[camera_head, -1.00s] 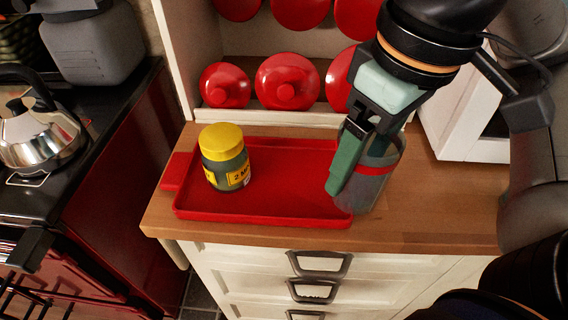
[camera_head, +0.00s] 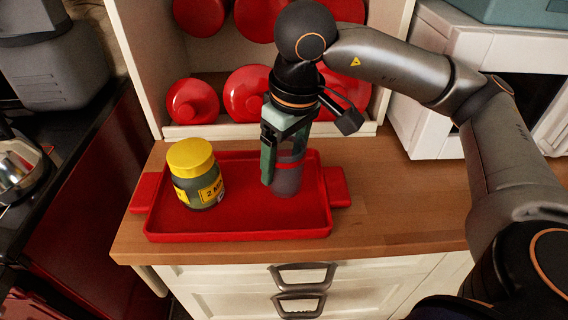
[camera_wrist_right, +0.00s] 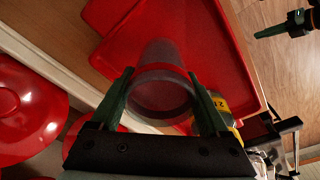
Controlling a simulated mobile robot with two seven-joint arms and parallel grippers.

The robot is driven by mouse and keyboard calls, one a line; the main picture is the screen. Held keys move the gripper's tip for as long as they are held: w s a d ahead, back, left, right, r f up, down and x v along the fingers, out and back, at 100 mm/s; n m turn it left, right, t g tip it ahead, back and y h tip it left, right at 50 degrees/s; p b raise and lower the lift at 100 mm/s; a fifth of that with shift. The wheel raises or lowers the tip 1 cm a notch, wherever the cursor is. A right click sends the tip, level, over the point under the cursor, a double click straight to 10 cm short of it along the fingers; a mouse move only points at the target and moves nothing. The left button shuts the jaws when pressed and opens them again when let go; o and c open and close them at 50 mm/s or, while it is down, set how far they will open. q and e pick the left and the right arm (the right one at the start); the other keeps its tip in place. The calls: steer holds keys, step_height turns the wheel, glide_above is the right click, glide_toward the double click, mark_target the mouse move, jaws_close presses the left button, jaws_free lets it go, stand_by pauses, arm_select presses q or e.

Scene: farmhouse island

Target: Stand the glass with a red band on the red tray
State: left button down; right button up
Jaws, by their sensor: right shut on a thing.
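The clear glass with a red band (camera_head: 287,181) is upright over the right part of the red tray (camera_head: 235,236), beside a yellow-lidded jar (camera_head: 197,174). Whether its base touches the tray is hard to tell. My right gripper (camera_head: 281,166) points down and is shut on the glass. In the right wrist view the glass (camera_wrist_right: 160,88) sits between the two green fingers, its rim toward the camera and the tray (camera_wrist_right: 205,38) beyond it. What looks like my left gripper (camera_wrist_right: 283,26) shows small at that view's top right; its jaw state is unclear.
The jar stands on the tray's left part. A white appliance (camera_head: 436,115) stands at the back right. The wooden counter (camera_head: 405,205) right of the tray is clear.

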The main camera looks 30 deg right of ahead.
steer(key=shift+f, duration=0.6)
steer(key=shift+f, duration=0.2)
steer(key=o, duration=1.2)
steer(key=shift+o, duration=1.4)
